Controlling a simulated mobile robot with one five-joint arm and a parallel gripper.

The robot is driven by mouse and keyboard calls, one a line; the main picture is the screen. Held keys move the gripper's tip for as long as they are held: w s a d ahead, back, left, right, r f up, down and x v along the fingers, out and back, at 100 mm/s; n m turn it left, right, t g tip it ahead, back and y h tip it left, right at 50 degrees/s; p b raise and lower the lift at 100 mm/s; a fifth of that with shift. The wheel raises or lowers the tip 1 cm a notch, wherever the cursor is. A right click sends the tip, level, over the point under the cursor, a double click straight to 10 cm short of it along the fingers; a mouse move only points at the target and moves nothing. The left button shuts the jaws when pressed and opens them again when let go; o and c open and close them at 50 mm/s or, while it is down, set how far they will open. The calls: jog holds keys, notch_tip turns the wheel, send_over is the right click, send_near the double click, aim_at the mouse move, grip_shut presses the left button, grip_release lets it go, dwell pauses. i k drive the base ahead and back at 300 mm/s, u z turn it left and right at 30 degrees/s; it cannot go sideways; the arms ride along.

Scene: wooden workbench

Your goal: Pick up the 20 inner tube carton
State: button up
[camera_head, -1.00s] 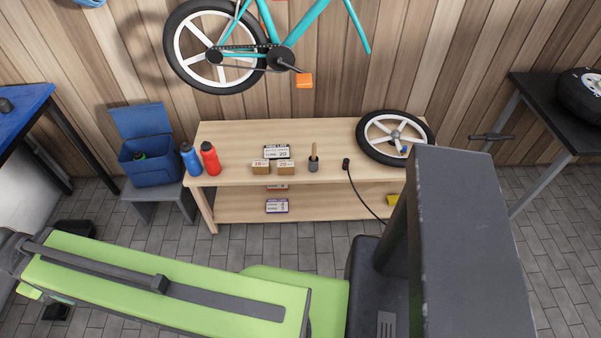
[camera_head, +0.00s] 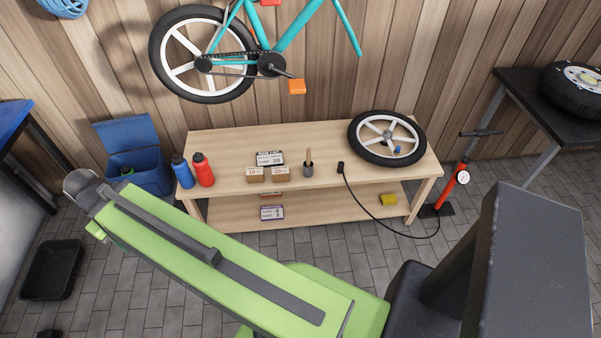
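Two small brown cartons with white labels stand side by side on the workbench top (camera_head: 330,172), in front of a card. The left carton (camera_head: 255,175) has a label that seems to read 18. The right carton (camera_head: 281,175) has a label that seems to read 20, though the print is small. The card (camera_head: 270,158) behind them is headed "PICK LIST" and shows 20. My green arm crosses the lower left of the view, in front of the bench. My gripper is not in view.
Blue (camera_head: 182,172) and red (camera_head: 203,170) bottles stand left of the cartons. A brush-like tool in a grey cup (camera_head: 308,170) stands right. A wheel (camera_head: 387,138) lies at the bench's right. A floor pump (camera_head: 455,180) stands beyond, its hose reaching the bench.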

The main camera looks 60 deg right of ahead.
aim_at(280, 174)
jog(key=z, duration=0.1)
jog(key=i, duration=1)
jog(key=z, duration=0.05)
